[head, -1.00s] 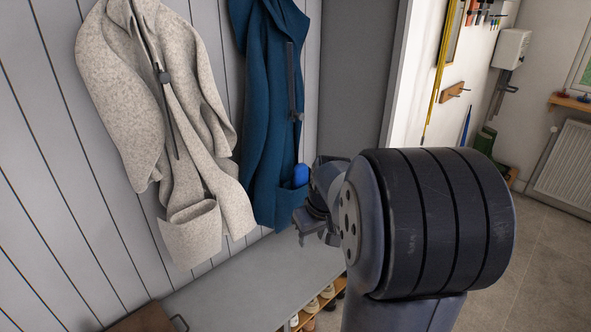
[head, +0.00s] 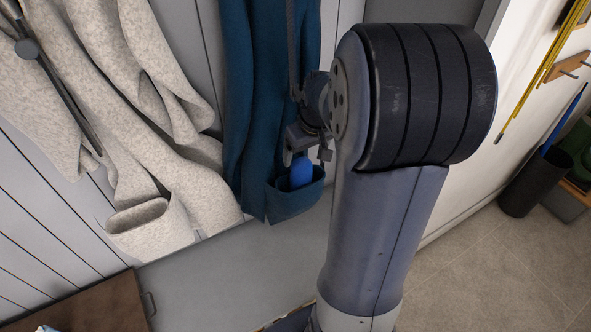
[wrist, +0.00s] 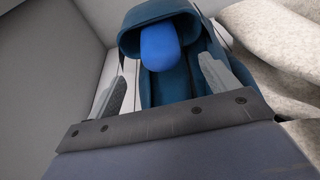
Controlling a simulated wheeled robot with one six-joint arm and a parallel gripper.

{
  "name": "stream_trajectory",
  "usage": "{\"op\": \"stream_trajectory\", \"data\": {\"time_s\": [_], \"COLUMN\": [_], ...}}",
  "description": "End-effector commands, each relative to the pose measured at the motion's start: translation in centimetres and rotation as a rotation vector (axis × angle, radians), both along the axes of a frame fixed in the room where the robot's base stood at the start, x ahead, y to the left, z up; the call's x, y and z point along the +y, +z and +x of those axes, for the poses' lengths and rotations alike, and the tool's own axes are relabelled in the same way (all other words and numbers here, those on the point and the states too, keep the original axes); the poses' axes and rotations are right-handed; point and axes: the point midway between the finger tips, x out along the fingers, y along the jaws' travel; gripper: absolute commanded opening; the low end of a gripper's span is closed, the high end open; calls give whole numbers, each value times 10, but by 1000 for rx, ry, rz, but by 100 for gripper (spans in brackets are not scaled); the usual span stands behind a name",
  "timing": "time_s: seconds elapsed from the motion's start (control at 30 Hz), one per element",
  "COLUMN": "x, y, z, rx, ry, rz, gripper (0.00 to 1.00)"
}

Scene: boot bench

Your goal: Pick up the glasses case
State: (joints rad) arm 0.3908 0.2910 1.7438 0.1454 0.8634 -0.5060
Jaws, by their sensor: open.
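The glasses case (head: 301,171) is a bright blue rounded object standing up out of the pocket (head: 297,201) of the dark blue coat (head: 250,100). Its lower part is hidden in the pocket. In the wrist view the case (wrist: 159,45) shows ahead, roughly centred between my fingers, with the pocket (wrist: 150,12) around it. My gripper (head: 308,157) is open and close to the top of the case. In the wrist view its two fingers (wrist: 160,85) stand apart on either side, with nothing between them gripped.
A cream fleece coat (head: 170,160) with a gaping pocket hangs to the left. A grey bench (head: 215,275) runs below, with a brown wooden box or board (head: 85,305) at its left. A dark bin (head: 527,183) stands on the floor at right.

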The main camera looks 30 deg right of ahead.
Motion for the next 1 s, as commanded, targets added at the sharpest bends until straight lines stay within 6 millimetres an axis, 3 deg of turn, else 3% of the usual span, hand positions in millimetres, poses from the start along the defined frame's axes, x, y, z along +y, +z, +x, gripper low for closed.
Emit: {"op": "stream_trajectory", "data": {"time_s": [0.1,0.37,0.7,1.0], "x": [1,1,2,1], "y": [-19,-39,-80,-86], "z": [4,10,21,23], "rx": [5,3,4,1], "ry": [1,0,1,0], "rz": [2,1,2,0], "gripper": [82,82,82,82]}}
